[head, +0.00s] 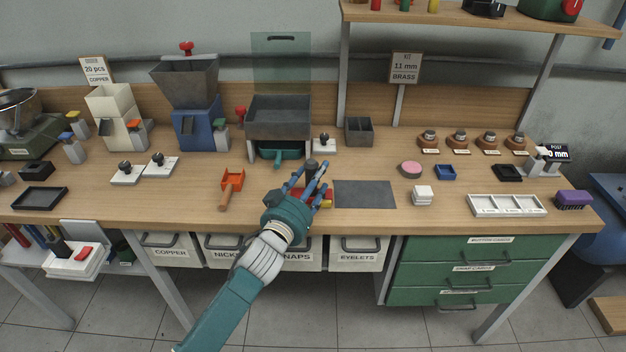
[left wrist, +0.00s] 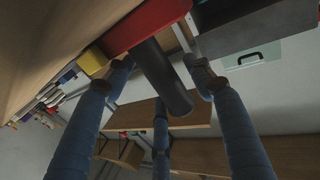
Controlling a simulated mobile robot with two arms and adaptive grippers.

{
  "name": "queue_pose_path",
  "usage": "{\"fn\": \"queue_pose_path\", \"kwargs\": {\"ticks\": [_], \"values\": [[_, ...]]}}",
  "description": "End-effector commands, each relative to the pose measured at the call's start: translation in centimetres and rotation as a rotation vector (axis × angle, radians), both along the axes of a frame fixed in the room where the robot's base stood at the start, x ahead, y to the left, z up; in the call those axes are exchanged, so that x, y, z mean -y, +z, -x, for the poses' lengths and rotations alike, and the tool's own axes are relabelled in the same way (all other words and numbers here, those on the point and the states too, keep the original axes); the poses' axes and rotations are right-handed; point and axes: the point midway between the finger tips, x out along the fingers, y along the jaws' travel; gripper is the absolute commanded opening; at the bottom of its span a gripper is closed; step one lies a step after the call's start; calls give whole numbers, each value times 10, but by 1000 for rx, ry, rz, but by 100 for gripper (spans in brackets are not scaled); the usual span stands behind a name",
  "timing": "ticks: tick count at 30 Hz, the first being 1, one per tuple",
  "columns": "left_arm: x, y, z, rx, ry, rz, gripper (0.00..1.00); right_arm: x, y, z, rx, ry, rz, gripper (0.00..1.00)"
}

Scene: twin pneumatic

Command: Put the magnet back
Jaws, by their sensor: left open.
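My left gripper (head: 308,184) reaches over the middle of the bench, fingers apart. Behind and partly under its fingers is a red block with a yellow end (head: 325,201), which looks like the magnet. A dark cylinder (head: 312,164) stands up from it like a handle. In the left wrist view, the red block (left wrist: 145,24) with its yellow end (left wrist: 92,62) lies at the bench surface. The dark cylinder (left wrist: 163,78) sits between my open blue fingers (left wrist: 165,95), with no clear grip on it. My right gripper is not in view.
A dark grey mat (head: 364,194) lies right of the hand. A grey tray on a stand (head: 278,112) with a teal scoop (head: 278,155) is behind it. An orange scoop (head: 231,183) lies to the left.

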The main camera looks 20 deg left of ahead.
Motion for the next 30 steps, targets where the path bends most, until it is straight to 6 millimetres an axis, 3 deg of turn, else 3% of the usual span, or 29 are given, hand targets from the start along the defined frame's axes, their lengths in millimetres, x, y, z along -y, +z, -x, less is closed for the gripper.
{"fn": "queue_pose_path", "kwargs": {"ticks": [5,19,24,30], "values": [[-1,1,10,-1,0,0,53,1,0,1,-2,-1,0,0],[-10,1,103,-1,0,1,53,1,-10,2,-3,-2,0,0],[-12,2,117,0,0,-1,53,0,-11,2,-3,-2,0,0],[-12,3,120,1,0,-1,53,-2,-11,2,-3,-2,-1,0]]}}
